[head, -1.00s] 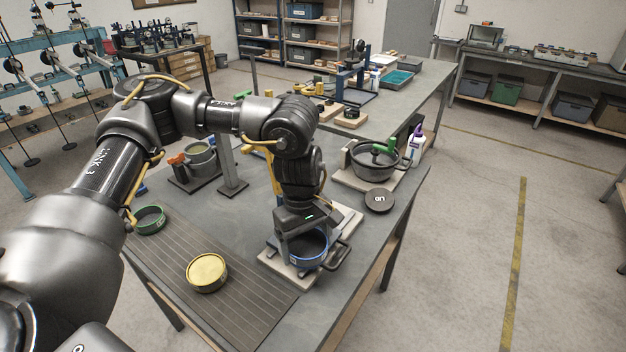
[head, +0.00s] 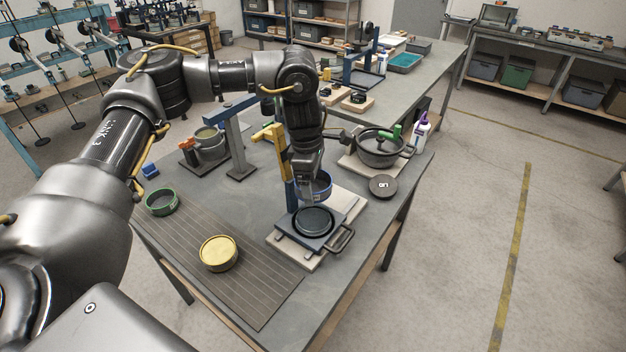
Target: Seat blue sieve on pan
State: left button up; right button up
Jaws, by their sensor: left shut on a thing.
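The blue sieve (head: 320,188) is a shallow round ring with a blue wall. My left gripper (head: 306,176) is shut on its near-left rim, and the gripper partly hides it. The black round pan (head: 314,222) sits on a dark square plate with a loop handle on its right, on a pale base board. In the picture the sieve is just above and behind the pan, apart from it; its exact height is hard to tell. My right gripper is not in view.
A yellow and blue post (head: 283,165) stands close left of the sieve. A green sieve (head: 162,202) and a yellow-topped round tin (head: 218,253) are to the left. A dark pot (head: 380,150) and a black disc (head: 383,186) are to the right. The table's front right is clear.

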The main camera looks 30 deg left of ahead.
pick_arm(q)
jog(key=shift+f+b, duration=0.3)
jog(key=shift+f, duration=0.35)
notch_tip(320, 180, down, 4)
jog(key=b, duration=0.3)
jog(key=shift+f, duration=0.2)
jog(key=shift+f+b, duration=0.4)
jog(key=shift+f, duration=0.4)
jog(key=shift+f, duration=0.35)
jog(key=o, duration=1)
jog(key=shift+r, duration=0.1)
